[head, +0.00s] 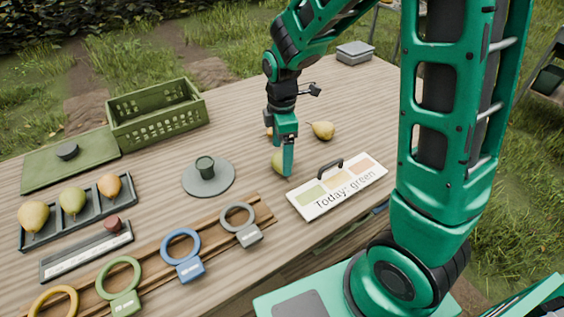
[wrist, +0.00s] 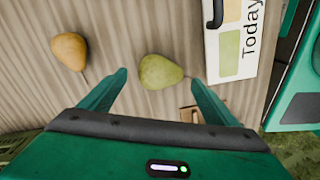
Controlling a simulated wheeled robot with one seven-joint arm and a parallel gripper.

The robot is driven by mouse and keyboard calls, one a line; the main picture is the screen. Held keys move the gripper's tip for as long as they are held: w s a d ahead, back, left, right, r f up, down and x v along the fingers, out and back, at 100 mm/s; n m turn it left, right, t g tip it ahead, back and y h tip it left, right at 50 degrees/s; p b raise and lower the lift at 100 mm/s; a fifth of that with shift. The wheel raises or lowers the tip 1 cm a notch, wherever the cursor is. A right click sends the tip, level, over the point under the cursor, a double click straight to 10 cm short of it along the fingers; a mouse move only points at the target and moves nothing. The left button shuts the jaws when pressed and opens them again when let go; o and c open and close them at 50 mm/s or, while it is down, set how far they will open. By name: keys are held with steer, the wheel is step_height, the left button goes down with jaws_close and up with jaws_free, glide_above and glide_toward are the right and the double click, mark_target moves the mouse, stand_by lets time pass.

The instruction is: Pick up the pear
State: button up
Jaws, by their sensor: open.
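A green pear (head: 277,161) lies on the wooden table and is partly hidden behind a finger of my gripper (head: 287,172) in the head view. In the wrist view the green pear (wrist: 160,72) lies between the two open fingertips of my gripper (wrist: 160,85), with a gap on each side. The fingers point down and are close to the table; whether they touch it I cannot tell. A yellow pear (head: 323,130) lies behind to the right. Another orange-yellow pear (head: 268,131) is mostly hidden behind my gripper. An orange-yellow pear (wrist: 68,50) shows left of the fingers in the wrist view.
A green crate (head: 155,115), a tray of sample pears (head: 48,240) and a rack of coloured rings (head: 180,255) lie further left and front.

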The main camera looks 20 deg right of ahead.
steer(key=shift+d+f, duration=0.1)
steer(key=shift+f, duration=1.25)
steer(key=shift+c, duration=0.6)
steer(key=c, duration=1.1)
steer(key=shift+r, duration=0.1)
